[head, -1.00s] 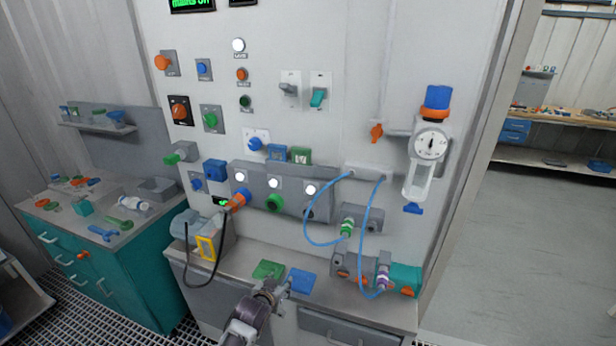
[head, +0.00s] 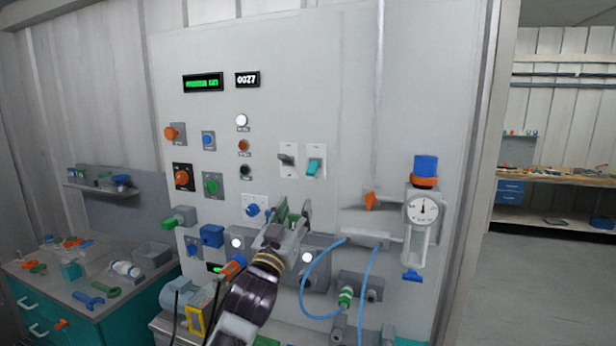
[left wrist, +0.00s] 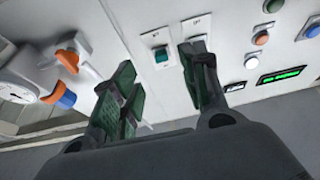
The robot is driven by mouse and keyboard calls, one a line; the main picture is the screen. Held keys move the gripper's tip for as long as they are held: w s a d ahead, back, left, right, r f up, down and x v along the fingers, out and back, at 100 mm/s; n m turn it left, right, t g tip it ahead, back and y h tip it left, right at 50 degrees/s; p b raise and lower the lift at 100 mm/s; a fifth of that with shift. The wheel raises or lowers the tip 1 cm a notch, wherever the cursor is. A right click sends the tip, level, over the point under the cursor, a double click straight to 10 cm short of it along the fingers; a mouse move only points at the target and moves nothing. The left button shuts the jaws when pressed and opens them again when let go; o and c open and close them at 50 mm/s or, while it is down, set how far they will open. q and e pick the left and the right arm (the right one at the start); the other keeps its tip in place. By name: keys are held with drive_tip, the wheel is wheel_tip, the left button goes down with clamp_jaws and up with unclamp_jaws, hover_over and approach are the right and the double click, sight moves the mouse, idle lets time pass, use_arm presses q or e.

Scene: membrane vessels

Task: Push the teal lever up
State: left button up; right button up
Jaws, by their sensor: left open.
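The teal lever (head: 313,169) is on a white switch plate on the upright panel, and its handle points downward and outward. It also shows in the left wrist view (left wrist: 161,54), framed between the fingers of my left gripper. My left gripper (head: 294,210) is open and empty, in front of the panel, below the teal lever and a little to its left in the head view. The left wrist view shows its green-padded fingers (left wrist: 158,80) spread apart, with no contact on the lever visible. My right gripper is not in view.
A grey lever (head: 286,159) sits just left of the teal one; a finger partly covers its plate in the wrist view. An orange valve handle (head: 370,200) and a gauge (head: 423,210) are to the right. The panel above the levers is bare.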

sight(310, 176)
use_arm(q)
drive_tip(key=shift+s+d+r, duration=0.1)
drive_tip(key=shift+s+r, duration=0.1)
drive_tip(key=shift+r, duration=0.45)
drive_tip(key=shift+r, duration=0.1)
drive_tip(key=shift+p+x, duration=1.85)
drive_tip(key=shift+x, duration=5)
drive_tip(key=shift+c, duration=0.3)
clamp_jaws()
